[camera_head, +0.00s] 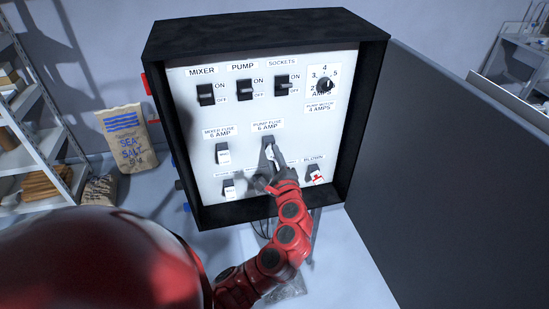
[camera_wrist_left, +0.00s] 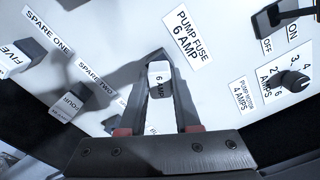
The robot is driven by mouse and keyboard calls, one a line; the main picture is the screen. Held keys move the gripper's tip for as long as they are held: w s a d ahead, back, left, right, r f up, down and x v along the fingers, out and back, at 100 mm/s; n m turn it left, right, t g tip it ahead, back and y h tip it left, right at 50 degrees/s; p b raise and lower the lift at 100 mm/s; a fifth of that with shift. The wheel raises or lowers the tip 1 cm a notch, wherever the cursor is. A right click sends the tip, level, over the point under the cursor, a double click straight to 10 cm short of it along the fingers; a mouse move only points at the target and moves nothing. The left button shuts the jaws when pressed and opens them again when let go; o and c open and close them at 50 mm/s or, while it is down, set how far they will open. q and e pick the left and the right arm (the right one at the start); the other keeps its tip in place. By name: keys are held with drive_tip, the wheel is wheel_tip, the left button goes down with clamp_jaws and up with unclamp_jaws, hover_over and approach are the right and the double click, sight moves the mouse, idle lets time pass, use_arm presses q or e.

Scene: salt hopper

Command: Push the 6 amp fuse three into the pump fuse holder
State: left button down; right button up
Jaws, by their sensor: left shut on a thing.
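A white fuse labelled 6 AMP (camera_wrist_left: 160,86) is held between the two fingers of my left gripper (camera_wrist_left: 160,72) in the wrist view. In the head view my left gripper (camera_head: 270,156) is at the pump fuse position, just below the PUMP FUSE 6 AMP label (camera_head: 267,126). The dark pump fuse holder (camera_head: 267,142) shows only in part behind the fingers. The fuse is lined up with the holder, but I cannot tell how deep it sits. My right gripper is not in view.
The mixer fuse (camera_head: 223,155) sits to the left. Spare fuses (camera_head: 228,188) are below, partly hidden by my arm. A red-marked fuse is in the blown holder (camera_head: 315,176) at lower right. Switches (camera_head: 245,90) and an amps dial (camera_head: 324,84) are above. The black box rim (camera_head: 369,110) surrounds the panel.

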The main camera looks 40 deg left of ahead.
sight(274, 157)
use_arm(q)
drive_tip(key=shift+x, duration=0.8)
drive_tip(key=shift+c, duration=0.3)
unclamp_jaws()
drive_tip(key=shift+s+d, duration=0.1)
drive_tip(key=shift+d, duration=0.05)
idle(0.4)
drive_tip(key=shift+b+v, duration=0.35)
drive_tip(key=shift+v, duration=2.6)
